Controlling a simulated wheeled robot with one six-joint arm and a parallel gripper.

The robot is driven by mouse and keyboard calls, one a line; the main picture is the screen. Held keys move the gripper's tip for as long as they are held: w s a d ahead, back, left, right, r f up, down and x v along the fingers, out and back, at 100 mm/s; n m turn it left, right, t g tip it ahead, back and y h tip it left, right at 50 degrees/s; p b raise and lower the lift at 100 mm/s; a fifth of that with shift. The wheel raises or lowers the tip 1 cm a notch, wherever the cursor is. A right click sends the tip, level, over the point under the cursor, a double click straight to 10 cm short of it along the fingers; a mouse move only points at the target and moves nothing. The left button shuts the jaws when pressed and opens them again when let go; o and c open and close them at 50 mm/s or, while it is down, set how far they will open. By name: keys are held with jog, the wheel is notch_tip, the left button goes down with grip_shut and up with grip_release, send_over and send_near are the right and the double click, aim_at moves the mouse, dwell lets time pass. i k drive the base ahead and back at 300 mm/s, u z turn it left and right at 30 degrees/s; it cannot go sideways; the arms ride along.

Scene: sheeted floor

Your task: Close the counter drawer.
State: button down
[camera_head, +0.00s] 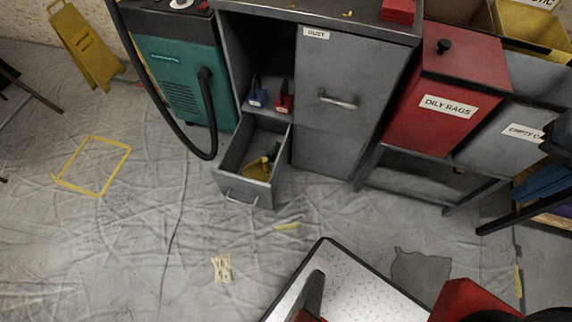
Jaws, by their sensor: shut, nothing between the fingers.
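The counter drawer (228,184) is a grey metal drawer at the bottom of the grey counter cabinet (345,75). It is pulled out toward the camera, and its open top shows. A bar handle (240,200) is on its front face. A yellow item and a dark green item (273,150) lie inside it. My gripper is not recognisable in this view; only parts of my own body show along the bottom edge.
Above the drawer is an open shelf with a blue padlock-like item (258,97) and a red one (284,103). A teal machine (183,80) with a black hose (207,110) stands left. A red oily-rags bin (440,105) stands right. The sheeted floor before the drawer is mostly clear.

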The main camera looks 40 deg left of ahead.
aim_at(253, 137)
jog(key=z, duration=0.95)
jog(key=i, duration=0.1)
jog(key=u, duration=2.9)
